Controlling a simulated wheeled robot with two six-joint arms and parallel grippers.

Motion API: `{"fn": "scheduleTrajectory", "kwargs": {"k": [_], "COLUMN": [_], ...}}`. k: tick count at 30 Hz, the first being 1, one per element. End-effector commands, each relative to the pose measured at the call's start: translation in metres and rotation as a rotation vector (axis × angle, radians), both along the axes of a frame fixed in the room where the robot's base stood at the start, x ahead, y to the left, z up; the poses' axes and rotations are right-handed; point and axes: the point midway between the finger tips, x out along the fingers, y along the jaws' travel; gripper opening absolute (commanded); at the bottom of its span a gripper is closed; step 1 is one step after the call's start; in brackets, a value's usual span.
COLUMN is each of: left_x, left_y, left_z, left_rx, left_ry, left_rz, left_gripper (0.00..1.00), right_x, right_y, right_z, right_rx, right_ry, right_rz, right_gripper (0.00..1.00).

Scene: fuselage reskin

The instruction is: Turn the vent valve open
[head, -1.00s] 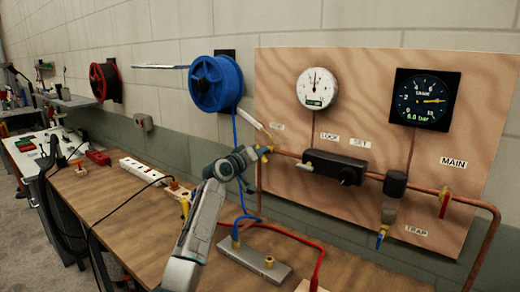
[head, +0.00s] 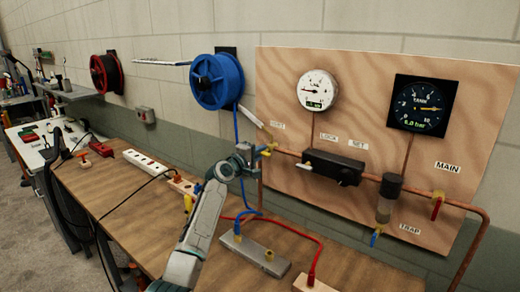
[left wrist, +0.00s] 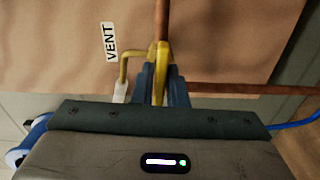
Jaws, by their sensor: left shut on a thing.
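The vent valve (head: 267,150) has a yellow handle and sits at the left end of the copper pipe, below the VENT label (head: 278,125). In the left wrist view the yellow handle (left wrist: 162,58) stands upright in the picture, in line with the upper copper pipe. My left gripper (head: 258,152) is shut on this handle, also in the left wrist view (left wrist: 161,84). The fingers hide the handle's lower part. A yellow bent outlet (left wrist: 127,62) is beside it. My right gripper is not in view.
The white gauge (head: 317,90) points left, near its low end; the tank gauge (head: 422,104) reads 6.0 bar. A black regulator (head: 335,167), a trap valve (head: 376,236) and a red main handle (head: 437,208) lie rightward. Hoses and a metal manifold (head: 255,254) are on the bench below.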

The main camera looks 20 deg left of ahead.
Motion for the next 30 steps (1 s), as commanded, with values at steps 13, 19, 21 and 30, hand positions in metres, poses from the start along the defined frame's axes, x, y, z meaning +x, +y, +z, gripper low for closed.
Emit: {"fn": "scheduleTrajectory", "kwargs": {"k": [13, 19, 21, 30], "left_x": [-0.0001, -0.0001, -0.0001, -0.0001], "left_y": [-0.0003, -0.0003, -0.0003, -0.0002], "left_z": [-0.0015, -0.0017, -0.0017, -0.001], "left_rx": [-0.066, -0.065, -0.065, -0.065], "left_ry": [0.025, 0.025, 0.025, 0.024], "left_rz": [-0.001, -0.001, -0.001, 0.0], "left_gripper": [0.0, 0.0, 0.0, 0.31], "right_x": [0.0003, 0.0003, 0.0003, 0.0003], "right_y": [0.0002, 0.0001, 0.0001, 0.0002], "right_z": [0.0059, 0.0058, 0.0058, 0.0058], "right_rx": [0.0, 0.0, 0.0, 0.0], "right_ry": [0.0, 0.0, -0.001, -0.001], "right_rz": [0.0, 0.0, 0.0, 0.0], "right_gripper": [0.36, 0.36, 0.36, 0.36]}}
